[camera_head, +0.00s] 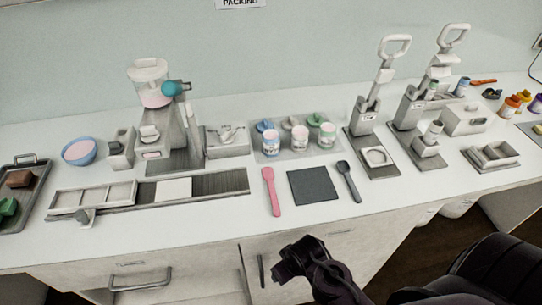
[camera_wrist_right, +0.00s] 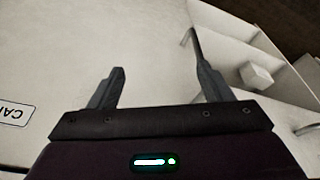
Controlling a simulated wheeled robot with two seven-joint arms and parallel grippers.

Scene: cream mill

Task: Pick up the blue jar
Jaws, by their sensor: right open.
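My right arm (camera_head: 318,270) is in front of the counter's front edge, well short of the jar. My right gripper (camera_wrist_right: 160,75) shows in the right wrist view with its two fingers apart and nothing between them. The jar does not show in that view. My left gripper is not in view.
A jar with a pale lid (camera_head: 299,138) and a green-lidded jar (camera_head: 327,135) stand beside it. A pink spatula (camera_head: 270,190), a dark mat (camera_head: 314,186) and a dark spoon (camera_head: 348,180) lie in front. A mill (camera_head: 155,95) stands left, lever presses (camera_head: 370,115) right.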

